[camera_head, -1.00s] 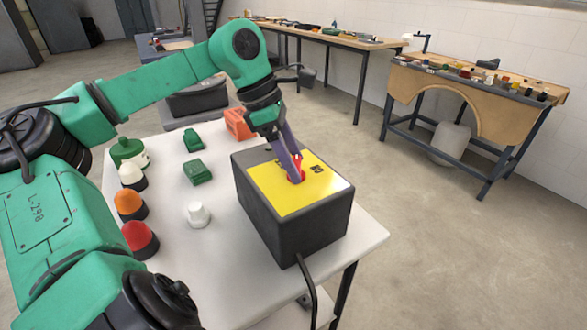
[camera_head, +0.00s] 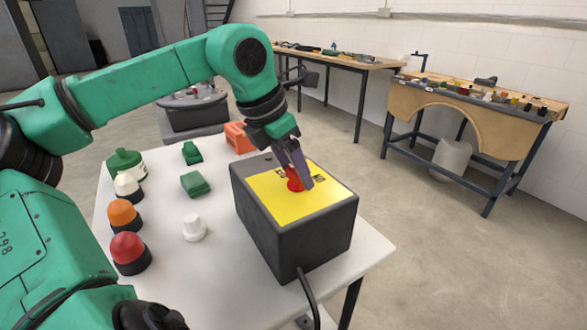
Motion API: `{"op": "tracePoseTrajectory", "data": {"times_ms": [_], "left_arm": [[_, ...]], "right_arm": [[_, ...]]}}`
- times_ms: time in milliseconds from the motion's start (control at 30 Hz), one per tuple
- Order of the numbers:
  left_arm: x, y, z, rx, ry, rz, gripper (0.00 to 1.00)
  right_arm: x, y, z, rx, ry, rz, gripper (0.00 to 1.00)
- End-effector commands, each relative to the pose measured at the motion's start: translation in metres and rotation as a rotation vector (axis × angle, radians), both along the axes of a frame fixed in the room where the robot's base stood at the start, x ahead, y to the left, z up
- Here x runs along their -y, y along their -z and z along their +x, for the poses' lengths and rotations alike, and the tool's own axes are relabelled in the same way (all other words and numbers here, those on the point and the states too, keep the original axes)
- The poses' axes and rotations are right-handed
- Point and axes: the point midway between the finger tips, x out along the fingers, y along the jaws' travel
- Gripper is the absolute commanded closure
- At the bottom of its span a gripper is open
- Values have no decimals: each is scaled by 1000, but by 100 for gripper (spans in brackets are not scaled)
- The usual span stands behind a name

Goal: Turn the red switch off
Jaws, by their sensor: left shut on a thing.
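The red switch (camera_head: 293,184) sits in the yellow top plate (camera_head: 279,203) of a dark grey box (camera_head: 296,240) on the white table. My left gripper (camera_head: 303,183) comes down from above, and its purple-grey fingers are at the switch, shut on it. The fingers cover part of the switch, so its exact position is hard to read. My right gripper does not show in the view.
On the white table (camera_head: 206,265) stand red (camera_head: 130,251), orange (camera_head: 124,214) and white (camera_head: 128,186) domes, a white knob (camera_head: 195,227), green blocks (camera_head: 195,184) and an orange block (camera_head: 238,137). A cable (camera_head: 309,294) hangs from the box. Workbenches (camera_head: 470,105) stand behind.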

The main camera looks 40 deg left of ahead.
Motion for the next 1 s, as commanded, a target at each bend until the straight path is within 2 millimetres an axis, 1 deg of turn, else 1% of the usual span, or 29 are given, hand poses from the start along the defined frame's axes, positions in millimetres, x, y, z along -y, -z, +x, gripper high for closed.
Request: {"op": "tracePoseTrajectory", "data": {"times_ms": [433, 467, 500, 533, 767, 833, 933, 1000], "left_arm": [[-1, -1, 1, 3, -18, -1, 84], [-1, -1, 0, 3, -18, -1, 25], [-1, -1, 0, 2, -18, -1, 10], [-1, -1, 0, 2, -17, 0, 0], [0, -1, 0, 1, -16, 0, 0], [-1, -5, -1, 2, -17, 0, 0], [-2, -20, -6, 4, -18, 0, 0], [-4, -36, -13, 5, -17, 1, 0]], "right_arm": [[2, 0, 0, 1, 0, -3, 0], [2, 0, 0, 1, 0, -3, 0], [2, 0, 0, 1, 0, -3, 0], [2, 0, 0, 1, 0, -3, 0], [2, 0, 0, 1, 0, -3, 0], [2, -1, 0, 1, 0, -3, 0], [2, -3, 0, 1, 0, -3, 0], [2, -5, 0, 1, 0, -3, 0]]}}
